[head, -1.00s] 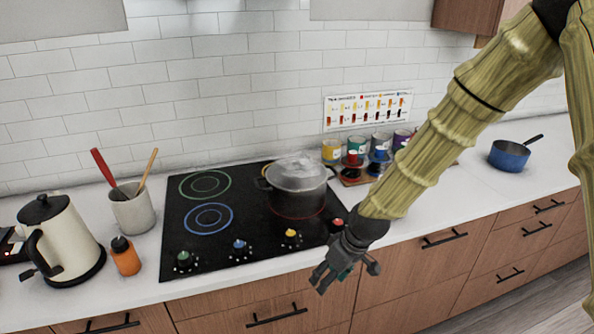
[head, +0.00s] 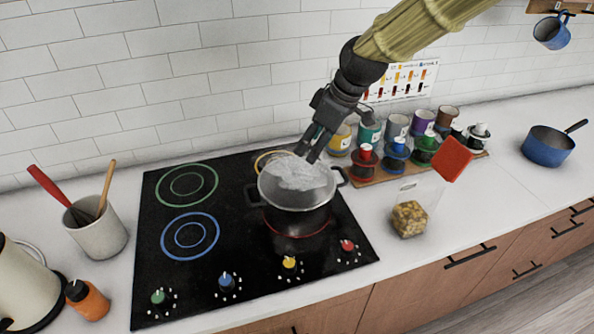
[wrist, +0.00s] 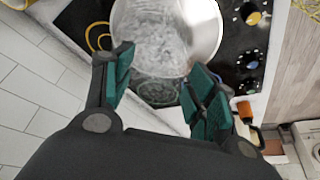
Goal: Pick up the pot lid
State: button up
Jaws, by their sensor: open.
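A silver pot (head: 297,190) with two dark side handles stands on the right part of the black cooktop, over a red-ringed burner. It also shows in the wrist view (wrist: 204,32). A pale, cloudy, bubbly area covers its top; I cannot clearly tell a clear lid from the water or steam. My gripper (head: 308,156) points down over the far right side of the pot top. In the wrist view my gripper (wrist: 160,72) is open, its green-padded fingers apart on either side of the pot's near part. I cannot tell whether the fingertips touch anything.
Paint-like cans and colored bottles stand on a wooden board (head: 380,176) right of the cooktop (head: 180,275). A clear container (head: 409,216) with a red top (head: 452,158) is nearer. A blue pan (head: 548,146) sits far right. A utensil crock (head: 98,238) and kettle stand left.

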aim_at(298, 169)
jog(key=x, duration=0.2)
jog(key=p+x, duration=0.1)
jog(key=x, duration=0.1)
jog(key=shift+w+f, duration=0.25)
jog(key=shift+s+a, duration=0.15)
jog(key=shift+s, duration=0.3)
jog(key=shift+a+f+p, duration=0.25)
jog(key=shift+p, duration=0.25)
jog(key=x, duration=0.1)
jog(key=p+x, duration=0.1)
jog(key=x, duration=0.1)
jog(key=shift+w+a, duration=0.1)
jog(key=shift+w, duration=0.15)
jog(key=shift+a+f, duration=0.1)
jog(key=shift+f, duration=0.4)
jog(key=shift+f, duration=0.1)
grip_shut()
